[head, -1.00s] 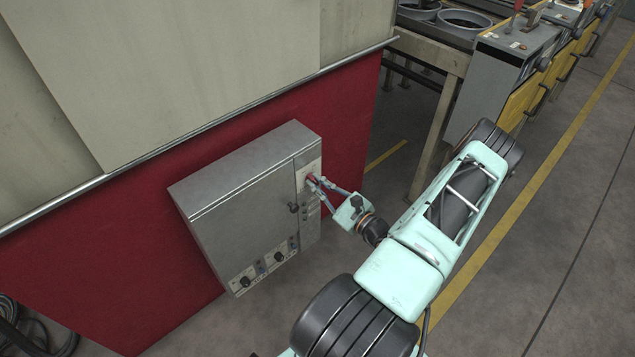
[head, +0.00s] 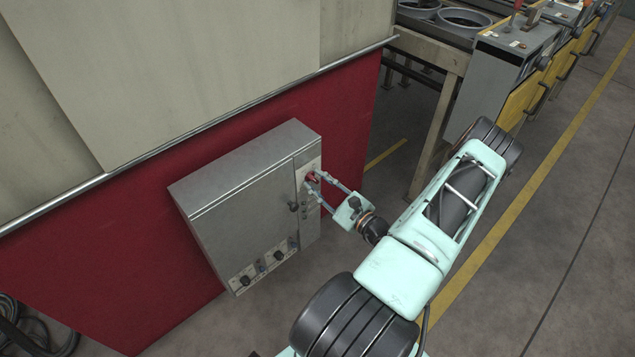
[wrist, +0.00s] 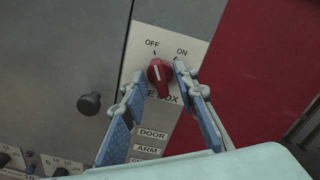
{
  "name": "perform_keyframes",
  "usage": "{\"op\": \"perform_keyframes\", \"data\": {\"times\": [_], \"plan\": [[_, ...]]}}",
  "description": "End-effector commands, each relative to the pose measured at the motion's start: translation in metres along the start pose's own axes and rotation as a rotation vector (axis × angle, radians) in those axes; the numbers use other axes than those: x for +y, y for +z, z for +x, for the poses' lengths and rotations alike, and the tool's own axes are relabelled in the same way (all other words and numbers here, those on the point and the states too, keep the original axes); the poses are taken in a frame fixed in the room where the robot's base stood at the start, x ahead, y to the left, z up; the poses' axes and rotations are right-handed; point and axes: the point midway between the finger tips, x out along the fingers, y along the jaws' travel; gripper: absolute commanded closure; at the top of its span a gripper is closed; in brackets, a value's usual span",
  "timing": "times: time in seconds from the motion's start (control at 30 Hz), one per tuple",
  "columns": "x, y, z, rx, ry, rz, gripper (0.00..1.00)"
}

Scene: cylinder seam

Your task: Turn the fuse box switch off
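The fuse box switch is a red round knob (wrist: 160,75) on a pale label plate with OFF at upper left and ON at upper right. Its white mark points up and a little left, towards OFF. It also shows as a small red spot in the head view (head: 311,179), partly behind the fingers. My gripper (head: 315,183) is open at the plate. In the wrist view, one finger is left of the knob and the other is close by its right side. I cannot tell whether the right fingertip touches it. The lower plate lettering is partly hidden by the fingers.
The knob is on a grey metal cabinet (head: 240,205) on a red wall (head: 110,255). A black door knob (wrist: 89,104) sits left of the switch. Labelled plates, DOOR and ARM, lie below.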

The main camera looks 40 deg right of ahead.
Motion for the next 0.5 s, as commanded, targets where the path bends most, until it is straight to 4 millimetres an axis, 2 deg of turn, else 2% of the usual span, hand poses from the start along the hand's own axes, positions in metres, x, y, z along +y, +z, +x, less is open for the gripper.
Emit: {"op": "perform_keyframes", "data": {"times": [0.27,0.37,0.5], "plan": [[-0.001,0.000,-0.005,0.000,-0.001,0.001,0.73],[-0.001,0.000,-0.018,0.002,-0.002,0.001,0.73],[-0.001,-0.001,-0.047,0.003,-0.003,0.001,0.73]]}}
